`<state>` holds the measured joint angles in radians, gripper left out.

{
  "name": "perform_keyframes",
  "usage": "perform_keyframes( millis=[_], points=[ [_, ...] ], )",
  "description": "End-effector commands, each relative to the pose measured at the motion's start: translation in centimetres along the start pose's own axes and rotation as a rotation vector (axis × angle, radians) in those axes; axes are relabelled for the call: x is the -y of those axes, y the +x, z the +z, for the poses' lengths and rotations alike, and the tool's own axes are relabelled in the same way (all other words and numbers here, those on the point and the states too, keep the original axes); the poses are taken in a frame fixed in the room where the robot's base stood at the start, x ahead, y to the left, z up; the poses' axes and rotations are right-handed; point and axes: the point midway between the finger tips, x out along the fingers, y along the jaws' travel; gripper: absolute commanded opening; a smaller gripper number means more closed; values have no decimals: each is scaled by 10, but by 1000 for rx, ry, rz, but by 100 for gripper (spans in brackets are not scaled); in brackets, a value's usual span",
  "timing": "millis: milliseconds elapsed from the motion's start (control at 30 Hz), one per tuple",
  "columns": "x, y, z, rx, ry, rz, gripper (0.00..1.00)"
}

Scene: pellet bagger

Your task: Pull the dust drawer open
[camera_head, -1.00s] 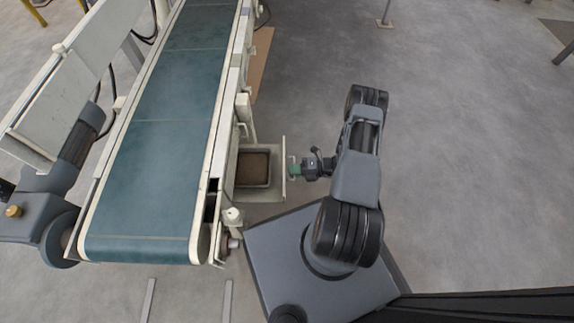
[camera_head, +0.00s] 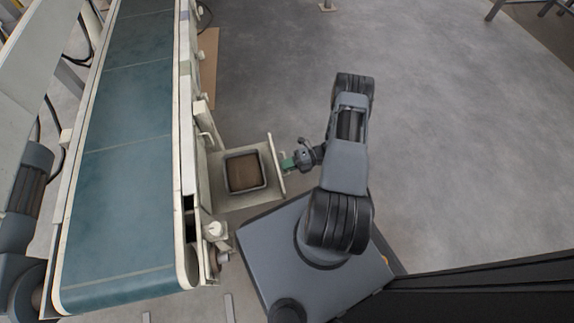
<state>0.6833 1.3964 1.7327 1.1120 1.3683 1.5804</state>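The dust drawer (camera_head: 223,195) is a pale tray that sticks out from the right side of the conveyor frame. A dark-rimmed square bin of brown dust (camera_head: 245,173) sits in it, its whole opening in view. The upright front plate (camera_head: 274,163) of the drawer faces my arm. My gripper (camera_head: 288,163) is at the outer side of this plate, at the handle, with green at its tips. It appears shut on the handle; the fingers are small and partly hide the handle.
The conveyor with its teal belt (camera_head: 125,165) runs along the left, its pale side frame beside the drawer. My base lies just below the drawer. The grey floor (camera_head: 450,140) to the right of my arm is clear.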

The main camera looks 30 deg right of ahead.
Motion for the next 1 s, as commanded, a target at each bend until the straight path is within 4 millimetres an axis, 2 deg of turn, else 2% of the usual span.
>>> perform_keyframes(
  millis=[33, 267, 567, 667, 1000],
  points=[
    [0, -1, 1, 2, -3, -2, 14],
    [0, -1, 1, 3, -1, -1, 34],
    [0, -6, 1, 4, -1, 0, 34],
    [-1, -17, 1, 6, -2, -1, 34],
    [-1, -86, 0, 7, -1, -2, 34]
  ],
)
